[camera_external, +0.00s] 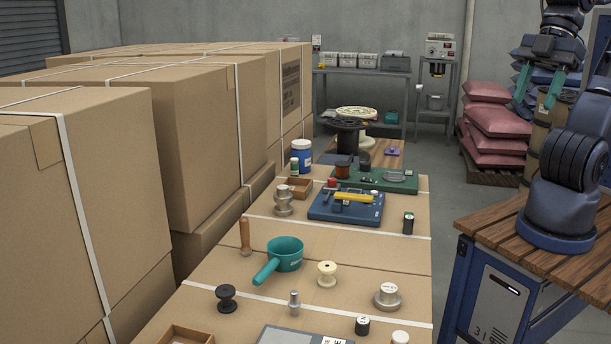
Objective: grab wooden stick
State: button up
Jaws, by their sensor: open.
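A brown wooden stick (245,236) stands roughly upright on the cardboard surface (215,268), left of a teal pan (285,254) with a handle. Its lower end looks wider, but is too small to make out well. My gripper (534,103) is at the upper right, high above the floor and far from the stick. Its two teal fingers point down, spread apart with nothing between them.
A black spool (227,298), cream spool (327,273) and metal weights (387,297) stand near the pan. A blue tray (320,211) with a yellow-handled tool lies behind. Tall strapped cartons (200,145) rise close on the left. My arm's base stands on a wooden-topped cart (490,228).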

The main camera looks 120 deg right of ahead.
jog(key=shift+c, duration=0.2)
dwell(0.4)
jog(key=w+d+m, duration=0.2)
jog(key=w+d, duration=0.1)
jog(key=w, duration=0.4)
jog(key=w+d+m, duration=0.2)
jog(key=w+d, duration=0.1)
jog(key=w, duration=0.3)
jog(key=m+g+h, duration=0.4)
jog(key=m, duration=0.7)
send_over(245, 218)
jog(key=a, duration=0.2)
notch_tip(245, 218, down, 28)
jog(key=x, duration=0.9)
jog(key=shift+f, duration=0.3)
jog(key=shift+s, duration=0.1)
jog(key=shift+c, duration=0.3)
grip_shut()
